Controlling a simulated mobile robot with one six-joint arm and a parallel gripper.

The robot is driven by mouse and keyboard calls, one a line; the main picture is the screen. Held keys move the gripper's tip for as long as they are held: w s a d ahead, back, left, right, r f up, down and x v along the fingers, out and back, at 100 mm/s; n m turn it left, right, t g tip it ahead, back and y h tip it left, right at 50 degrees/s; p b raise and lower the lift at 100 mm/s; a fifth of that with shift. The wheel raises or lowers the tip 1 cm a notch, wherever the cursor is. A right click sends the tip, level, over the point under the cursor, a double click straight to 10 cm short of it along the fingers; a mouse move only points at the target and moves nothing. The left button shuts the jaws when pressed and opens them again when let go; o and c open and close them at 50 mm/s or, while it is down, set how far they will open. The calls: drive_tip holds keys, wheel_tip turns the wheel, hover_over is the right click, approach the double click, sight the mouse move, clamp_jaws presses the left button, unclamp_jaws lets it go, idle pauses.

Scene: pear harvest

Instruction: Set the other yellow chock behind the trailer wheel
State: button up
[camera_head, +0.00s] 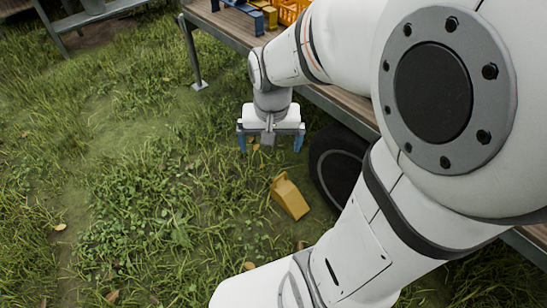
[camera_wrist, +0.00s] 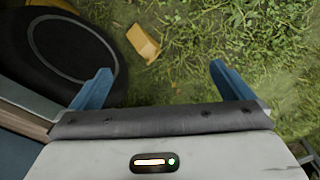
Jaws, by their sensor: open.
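A yellow chock (camera_head: 290,197) lies on the grass close beside the dark trailer wheel (camera_head: 327,150). In the wrist view the chock (camera_wrist: 143,42) is at the top, just right of the wheel (camera_wrist: 70,50); I cannot tell whether they touch. My gripper (camera_head: 270,145) points down over the grass, left of the wheel and farther back than the chock. Its blue fingers are wide apart in the wrist view (camera_wrist: 160,72), with nothing between them. Yellow pieces (camera_head: 270,16) also sit on the trailer bed; whether one is a chock is unclear. My arm hides part of the wheel.
The wooden trailer bed (camera_head: 232,27) runs along the right, with blue pieces (camera_head: 240,6) and an orange crate (camera_head: 291,11) on it. A metal support leg (camera_head: 194,60) stands at its far corner. Open grass (camera_head: 120,160) lies to the left.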

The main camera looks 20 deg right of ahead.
drive_tip(key=s+a+r+n, duration=0.1)
drive_tip(key=s+n, duration=0.3)
drive_tip(key=s, duration=0.2)
drive_tip(key=shift+s+a+r, duration=0.2)
drive_tip(key=shift+a+r, duration=0.1)
drive_tip(key=shift+a, duration=0.05)
wheel_tip(320, 180, up, 32)
drive_tip(key=t+p, duration=0.1)
drive_tip(key=p, duration=2.8)
drive_tip(key=shift+t, duration=0.3)
